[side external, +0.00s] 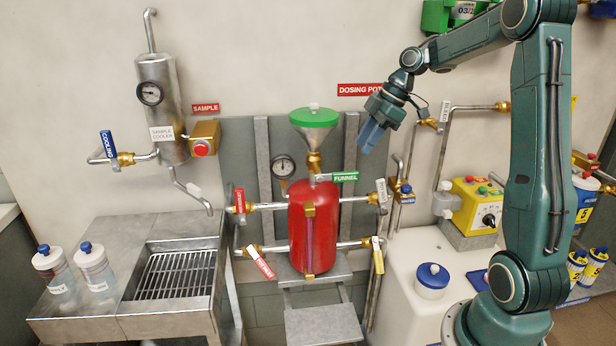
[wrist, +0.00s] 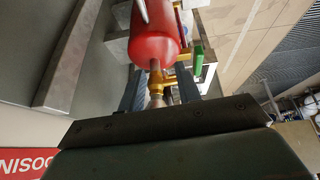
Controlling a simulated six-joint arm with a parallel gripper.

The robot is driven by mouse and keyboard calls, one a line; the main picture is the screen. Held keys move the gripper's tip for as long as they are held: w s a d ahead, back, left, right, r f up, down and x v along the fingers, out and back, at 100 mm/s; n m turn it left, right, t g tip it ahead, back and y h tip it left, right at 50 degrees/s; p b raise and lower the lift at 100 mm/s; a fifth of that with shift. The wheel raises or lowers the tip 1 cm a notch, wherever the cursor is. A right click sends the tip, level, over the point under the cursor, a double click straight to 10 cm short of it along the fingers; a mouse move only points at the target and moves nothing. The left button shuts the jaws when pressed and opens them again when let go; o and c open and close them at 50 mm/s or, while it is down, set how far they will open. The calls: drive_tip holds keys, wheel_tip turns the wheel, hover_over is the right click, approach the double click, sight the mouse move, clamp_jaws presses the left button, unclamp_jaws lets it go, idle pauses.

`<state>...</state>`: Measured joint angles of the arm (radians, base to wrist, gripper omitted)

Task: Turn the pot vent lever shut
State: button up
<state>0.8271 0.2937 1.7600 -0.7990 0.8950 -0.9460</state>
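The red dosing pot (side external: 313,232) stands upright on a grey stand, with a brass neck and a green-topped funnel (side external: 314,118) above it. A green lever tagged FUNNEL (side external: 345,176) sticks out right of the neck. A small pale tag or lever (side external: 322,178) sits beside it; I cannot tell whether it is the vent lever.
Around the pot are a red lever (side external: 239,200), a white lever (side external: 382,197), a lower red lever (side external: 260,263) and a yellow lever (side external: 377,255). A brass valve (side external: 430,122) is on the wall right of my gripper. The sample cooler (side external: 161,110) hangs at left.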

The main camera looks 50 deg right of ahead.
drive_tip(key=s+r+t+y, duration=0.3)
drive_tip(key=r+y, duration=0.1)
drive_tip(key=r, duration=0.2)
drive_tip(key=shift+s+a, duration=0.15)
drive_tip(key=shift+a, duration=0.15)
idle(0.5)
idle(0.3)
drive_tip(key=shift+s+d+f+g+h, duration=0.25)
drive_tip(key=shift+f+g+h, duration=0.65)
drive_tip(key=shift+g+h, duration=0.35)
drive_tip(key=shift+s+d+f+g+h, duration=0.25)
drive_tip(key=shift+f+g+h, duration=0.7)
drive_tip(key=shift+g+h, duration=0.25)
drive_tip(key=shift+s+d+f+g+h, duration=0.25)
drive_tip(key=shift+f+g+h, duration=0.65)
drive_tip(key=shift+g+h, duration=0.3)
